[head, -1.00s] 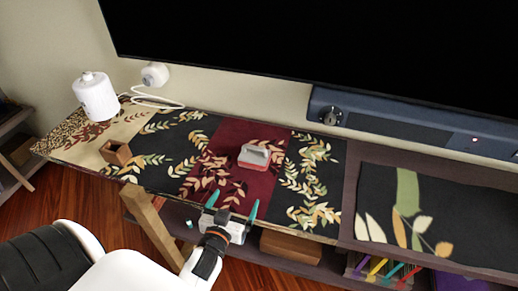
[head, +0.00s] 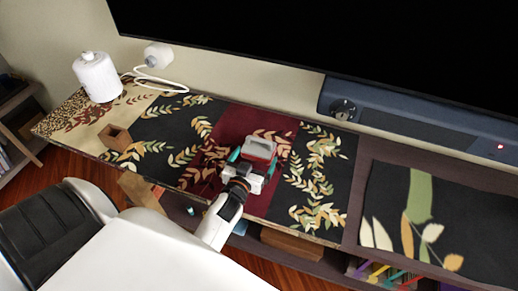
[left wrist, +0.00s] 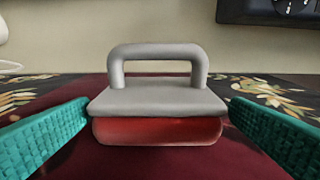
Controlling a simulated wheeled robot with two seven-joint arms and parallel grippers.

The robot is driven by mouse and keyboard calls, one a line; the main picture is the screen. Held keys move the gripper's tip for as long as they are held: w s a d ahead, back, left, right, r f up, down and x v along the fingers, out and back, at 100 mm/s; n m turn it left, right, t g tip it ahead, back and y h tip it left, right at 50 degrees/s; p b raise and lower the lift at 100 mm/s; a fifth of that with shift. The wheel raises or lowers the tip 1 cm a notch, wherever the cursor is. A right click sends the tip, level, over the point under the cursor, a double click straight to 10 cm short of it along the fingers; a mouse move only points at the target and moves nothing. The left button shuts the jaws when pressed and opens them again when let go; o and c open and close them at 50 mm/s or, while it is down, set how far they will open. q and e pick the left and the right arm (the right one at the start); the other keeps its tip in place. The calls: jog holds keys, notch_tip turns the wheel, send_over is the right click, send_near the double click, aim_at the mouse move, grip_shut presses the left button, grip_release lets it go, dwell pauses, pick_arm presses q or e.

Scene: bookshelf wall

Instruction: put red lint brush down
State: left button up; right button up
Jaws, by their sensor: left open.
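The red lint brush (head: 260,149) has a grey top plate with a looped handle and a red lower part. It rests upright on the dark red band of the patterned runner (head: 228,124). In the left wrist view the lint brush (left wrist: 158,108) is centred between my teal fingers. My left gripper (head: 255,160) is open around it, one finger on each side, with small gaps visible between fingers and brush. In the head view the gripper covers the brush's near side. My right gripper is not in view.
A white jar (head: 97,77) and a white round device (head: 158,55) with a cable stand at the back left. A small wooden box (head: 117,137) sits at the left front. A dark soundbar (head: 420,125) lies behind on the right. The runner right of the brush is clear.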

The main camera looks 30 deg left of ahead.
aim_at(260, 147)
pick_arm(q)
jog(key=x, duration=0.4)
jog(key=shift+w+a+r, duration=0.15)
jog(key=shift+w+a, duration=0.05)
jog(key=shift+w, duration=0.15)
jog(key=shift+r, duration=0.1)
jog(key=c, duration=0.8)
